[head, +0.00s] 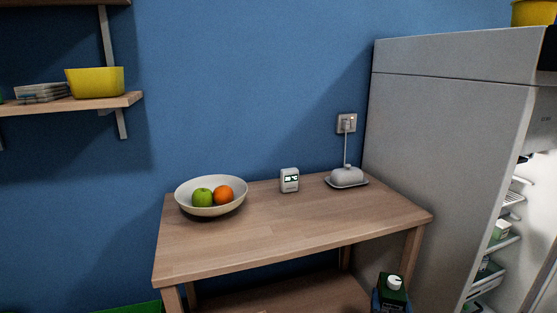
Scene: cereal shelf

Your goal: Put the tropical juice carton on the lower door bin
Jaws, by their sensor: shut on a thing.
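The carton (394,299), with a dark green top and a white cap, is upright at the bottom edge, right of centre, in front of the table. Its lower part is cut off and its label cannot be read. My gripper (391,304) shows only as dark parts at the carton's sides, shut on it. The grey fridge (440,150) stands at the right. Past its front edge are white racks (508,243) with a few items on them. I cannot tell which rack is the lower door bin.
A wooden table (300,235) carries a fruit bowl (211,208), a small white clock (289,180) and a covered butter dish (347,177). A wall shelf (120,102) at the left holds a yellow bowl (95,82). The table's front half is clear.

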